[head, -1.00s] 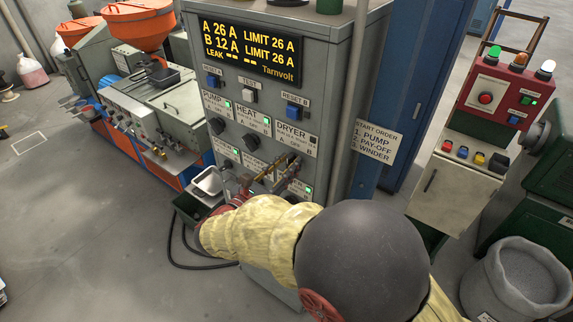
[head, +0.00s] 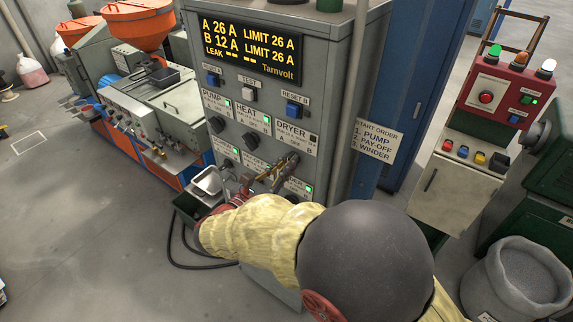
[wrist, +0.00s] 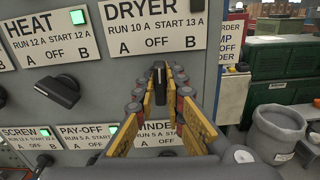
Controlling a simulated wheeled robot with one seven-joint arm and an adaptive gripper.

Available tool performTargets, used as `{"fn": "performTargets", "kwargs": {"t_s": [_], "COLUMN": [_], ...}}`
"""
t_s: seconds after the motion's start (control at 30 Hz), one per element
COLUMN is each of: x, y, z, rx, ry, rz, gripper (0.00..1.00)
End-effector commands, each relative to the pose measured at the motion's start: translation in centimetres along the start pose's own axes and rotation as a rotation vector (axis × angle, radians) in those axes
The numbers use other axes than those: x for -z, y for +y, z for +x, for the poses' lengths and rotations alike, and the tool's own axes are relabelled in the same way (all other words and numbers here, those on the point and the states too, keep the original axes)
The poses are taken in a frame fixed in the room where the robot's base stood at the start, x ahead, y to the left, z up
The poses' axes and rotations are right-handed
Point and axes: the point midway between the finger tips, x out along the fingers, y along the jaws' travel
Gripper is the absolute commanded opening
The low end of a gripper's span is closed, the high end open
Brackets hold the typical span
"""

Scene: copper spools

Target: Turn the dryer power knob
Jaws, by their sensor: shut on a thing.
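The dryer power knob (wrist: 159,73) is a dark knob standing upright below the DRYER label (wrist: 152,28), in line with its OFF mark. My gripper (wrist: 160,80) has its two yellow fingers on either side of the knob and is shut on it. In the head view the gripper (head: 281,172) reaches the front of the grey cabinet (head: 340,50) below the DRYER label. The knob is hidden there by my fingers. The dryer's small lamp (head: 313,139) is dark.
The heat knob (wrist: 62,91) is to the left of my gripper. The pay-off knob (wrist: 104,162) and the WINDER label (wrist: 155,131) are below. The PUMP and HEAT lamps are green. The display (head: 250,48) reads A 26 A, B 12 A. A pipe (head: 347,100) runs right.

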Motion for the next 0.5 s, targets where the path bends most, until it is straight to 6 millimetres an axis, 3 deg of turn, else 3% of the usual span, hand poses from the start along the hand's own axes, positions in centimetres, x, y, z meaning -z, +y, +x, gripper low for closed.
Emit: {"fn": "performTargets", "kwargs": {"t_s": [0.5], "x": [0.48], "y": [-0.18], "z": [0.00], "rx": [-0.001], "ry": [0.000], "rz": [0.382], "gripper": [0.00]}}
